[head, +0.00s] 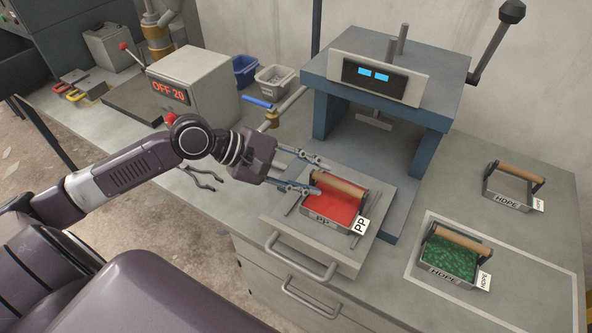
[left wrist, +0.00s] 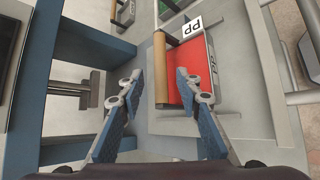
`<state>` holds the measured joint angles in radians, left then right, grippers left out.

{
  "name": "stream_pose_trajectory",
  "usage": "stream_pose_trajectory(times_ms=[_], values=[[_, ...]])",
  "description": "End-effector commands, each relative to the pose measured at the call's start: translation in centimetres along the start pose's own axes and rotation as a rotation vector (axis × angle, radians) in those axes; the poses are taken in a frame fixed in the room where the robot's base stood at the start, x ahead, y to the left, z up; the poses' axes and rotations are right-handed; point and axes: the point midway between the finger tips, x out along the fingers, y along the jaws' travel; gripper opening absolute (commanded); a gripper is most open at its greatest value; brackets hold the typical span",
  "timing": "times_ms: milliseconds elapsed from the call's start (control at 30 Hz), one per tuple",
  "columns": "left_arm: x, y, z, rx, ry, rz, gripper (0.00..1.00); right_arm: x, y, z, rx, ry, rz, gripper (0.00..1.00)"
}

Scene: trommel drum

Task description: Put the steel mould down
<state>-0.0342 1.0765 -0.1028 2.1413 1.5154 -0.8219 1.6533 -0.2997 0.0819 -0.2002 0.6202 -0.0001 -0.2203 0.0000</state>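A steel mould marked PP (head: 330,221), with a red fill and a wooden handle, sits on the grey plate (head: 285,218) in front of the blue press. It also shows in the left wrist view (left wrist: 205,62). My left gripper (head: 322,179) is at the handle's near-left end. In the left wrist view my left gripper's fingers (left wrist: 157,90) are spread, one on either side of the line of the handle (left wrist: 160,60), with visible gaps. It holds nothing. My right gripper is in neither view.
The press (head: 385,85) stands behind the plate. Tongs (head: 200,178) and a control box (head: 200,80) reading OFF 20 are at the left. Bare bench shows at the right.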

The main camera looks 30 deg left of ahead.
Motion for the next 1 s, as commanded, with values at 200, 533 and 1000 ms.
stream_pose_trajectory(times_ms=[200,533,1000], values=[[-2.8,-0.2,0.0,-0.005,0.0,-0.003,0.32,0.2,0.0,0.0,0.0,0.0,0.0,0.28],[-4.8,-0.1,0.1,-0.001,-0.002,-0.002,0.32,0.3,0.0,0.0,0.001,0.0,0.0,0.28],[-5.0,0.0,0.1,0.0,-0.002,-0.001,0.32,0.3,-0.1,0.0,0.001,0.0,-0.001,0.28]])
